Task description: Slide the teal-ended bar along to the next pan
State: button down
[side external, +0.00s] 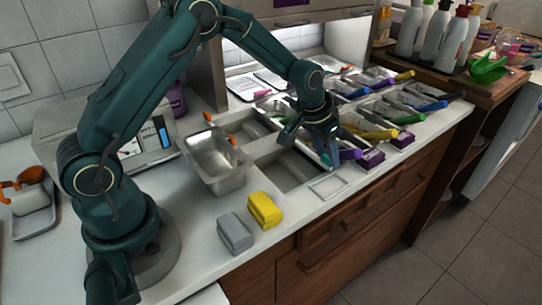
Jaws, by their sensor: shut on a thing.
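The bar is a narrow pale strip running front to back at the right edge of an empty rectangular opening (285,172) in the counter. Its teal end (327,160) shows at the front, just below my gripper. My gripper (322,146) points down over the bar and is shut on it; the jaws and wrist hide most of the bar and the exact contact. Pans (362,127) with coloured-handled utensils sit in rows to the right of the gripper.
A deep metal pan (214,165) stands left of the opening. Yellow (264,210) and grey (235,233) blocks lie on the front counter. A pale rectangular frame (327,187) and purple labels (372,158) line the front edge. Bottles (432,38) stand at the back right.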

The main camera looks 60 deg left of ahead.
jog(key=shift+c, duration=2.2)
grip_release()
jog(key=shift+v, duration=2.55)
